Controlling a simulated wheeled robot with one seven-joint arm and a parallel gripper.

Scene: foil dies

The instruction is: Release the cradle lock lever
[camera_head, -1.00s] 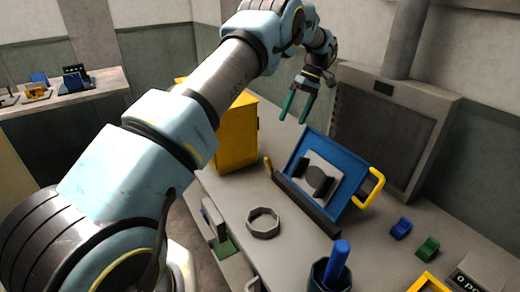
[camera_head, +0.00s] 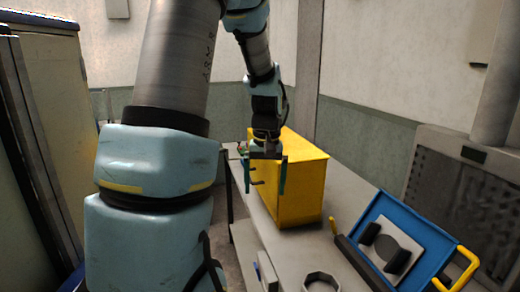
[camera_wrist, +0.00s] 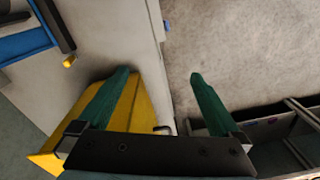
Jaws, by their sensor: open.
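The blue cradle (camera_head: 402,238) stands tilted on the bench at the right of the head view, with a grey plate and black blocks on its face. A yellow loop handle (camera_head: 466,268) is on its right side. A small yellow lever tip (camera_head: 333,224) shows at its left end, by the black front bar; it also seems to show in the wrist view (camera_wrist: 69,61). My gripper (camera_head: 265,190) is open and empty, green fingers pointing down in front of the yellow box, well left of the cradle. In the wrist view my gripper (camera_wrist: 160,75) has nothing between its fingers.
The yellow box (camera_head: 305,185) stands on the grey bench (camera_head: 350,188), close to my gripper. An octagonal ring (camera_head: 321,281) lies at the front of the bench. A grey panelled unit (camera_head: 455,185) stands behind the cradle.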

